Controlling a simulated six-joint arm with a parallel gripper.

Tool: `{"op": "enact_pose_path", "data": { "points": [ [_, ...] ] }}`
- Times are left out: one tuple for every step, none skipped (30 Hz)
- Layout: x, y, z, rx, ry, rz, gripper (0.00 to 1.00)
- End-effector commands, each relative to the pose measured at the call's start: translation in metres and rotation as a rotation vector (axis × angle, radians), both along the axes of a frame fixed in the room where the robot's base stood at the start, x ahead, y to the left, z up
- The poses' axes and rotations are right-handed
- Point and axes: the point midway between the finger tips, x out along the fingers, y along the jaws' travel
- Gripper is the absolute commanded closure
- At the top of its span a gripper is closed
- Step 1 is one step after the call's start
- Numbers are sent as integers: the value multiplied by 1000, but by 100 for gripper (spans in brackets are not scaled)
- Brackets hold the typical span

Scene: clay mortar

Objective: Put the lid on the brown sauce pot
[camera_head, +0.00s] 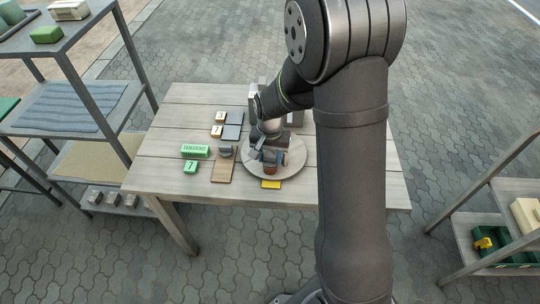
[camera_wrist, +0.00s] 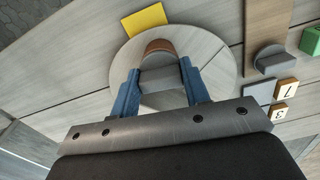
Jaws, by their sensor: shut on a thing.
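The brown sauce pot (camera_head: 270,170) stands on a round grey-wood board (camera_head: 296,165). In the wrist view, part of the pot (camera_wrist: 158,46) shows just beyond the fingertips. My gripper (camera_wrist: 160,76) has blue fingers, shut on a grey block-like piece (camera_wrist: 162,79), which looks like a lid or its handle. In the head view, my gripper (camera_head: 264,154) is over the round board, close behind the pot. The held piece hides part of the pot in the wrist view. I cannot tell whether they touch.
A second grey piece (camera_head: 226,151) sits on a narrow wooden board (camera_head: 222,172) to the left. Green blocks (camera_head: 195,151), numbered tiles (camera_head: 217,131) and dark grey tiles (camera_head: 232,132) lie nearby. A yellow card (camera_head: 271,184) lies in front. The table's left front (camera_head: 150,180) is clear.

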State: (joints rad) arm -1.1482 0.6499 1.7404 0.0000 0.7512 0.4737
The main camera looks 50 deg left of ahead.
Motion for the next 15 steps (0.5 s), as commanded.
{"op": "enact_pose_path", "data": {
  "points": [
    [0,0,0,0,0,0,79],
    [0,0,-1,0,0,0,79],
    [0,0,-1,0,0,0,79],
    [0,0,-2,0,0,0,79],
    [0,0,-2,-1,1,0,79],
    [0,0,-3,-1,1,0,79],
    [0,0,-3,0,0,0,79],
    [0,0,-3,0,0,0,79],
    [0,0,-3,0,0,0,79],
    [0,0,-3,0,0,0,79],
    [0,0,-3,0,0,0,79],
    [0,0,-3,0,0,0,79],
    [0,0,-3,0,0,0,79],
    [0,0,-3,0,0,0,79],
    [0,0,-3,0,0,0,56]
  ]
}}
